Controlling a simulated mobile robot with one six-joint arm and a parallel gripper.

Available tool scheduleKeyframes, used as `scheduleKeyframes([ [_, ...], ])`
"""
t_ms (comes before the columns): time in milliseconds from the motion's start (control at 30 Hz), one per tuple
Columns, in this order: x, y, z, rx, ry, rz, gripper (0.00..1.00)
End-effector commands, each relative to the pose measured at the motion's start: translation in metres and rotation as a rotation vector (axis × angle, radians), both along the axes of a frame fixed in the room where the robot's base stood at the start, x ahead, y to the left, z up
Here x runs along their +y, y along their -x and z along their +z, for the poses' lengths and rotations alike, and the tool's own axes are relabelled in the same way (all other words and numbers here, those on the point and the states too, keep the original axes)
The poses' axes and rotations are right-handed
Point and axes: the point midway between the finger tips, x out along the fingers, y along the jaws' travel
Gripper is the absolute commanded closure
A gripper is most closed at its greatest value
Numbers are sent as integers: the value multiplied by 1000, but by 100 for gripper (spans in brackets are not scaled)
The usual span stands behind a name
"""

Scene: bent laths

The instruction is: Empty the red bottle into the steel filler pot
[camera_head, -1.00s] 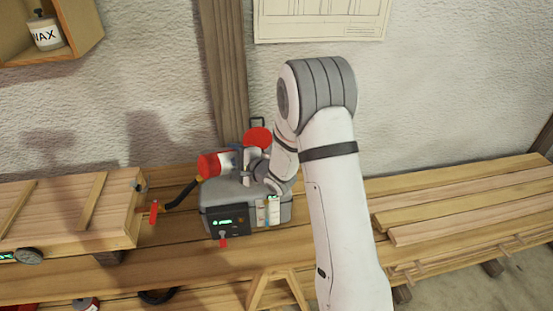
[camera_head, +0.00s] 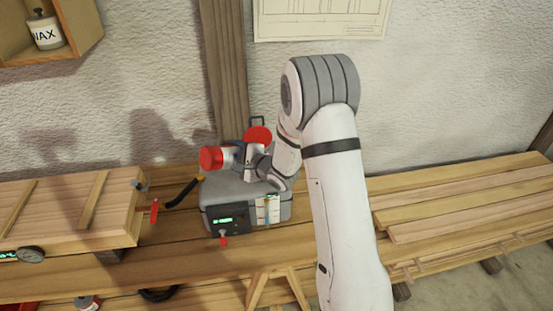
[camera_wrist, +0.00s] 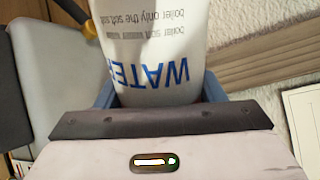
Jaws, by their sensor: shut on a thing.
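My gripper (camera_head: 252,160) is shut on the red bottle (camera_head: 211,158) and holds it above the grey boiler box. The bottle lies nearly level, its red end pointing left, with a white band between that end and my gripper. In the wrist view the bottle's white label (camera_wrist: 150,45) reads WATER in blue, upside down, between blue finger pads (camera_wrist: 158,92). A red round disc (camera_head: 257,137) stands behind my gripper at the back of the box. I cannot make out the steel filler pot; my wrist and the bottle hide part of the box top.
The grey boiler box (camera_head: 212,194) has a lit display and a gauge strip on its front.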

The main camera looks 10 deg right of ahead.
Motion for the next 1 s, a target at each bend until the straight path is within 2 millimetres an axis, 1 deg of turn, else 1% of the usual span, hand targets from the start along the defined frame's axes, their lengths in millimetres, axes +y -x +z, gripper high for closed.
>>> scheduleKeyframes([
  [233, -4, -2, 5, 31, -57, -1, 64],
  [500, -10, -6, 13, 103, -181, 0, 64],
  [800, -16, -10, 19, 160, -281, -1, 64],
  [867, -14, -8, 18, 153, -264, 1, 64],
  [1000, -4, -2, 7, 67, -109, 2, 64],
])
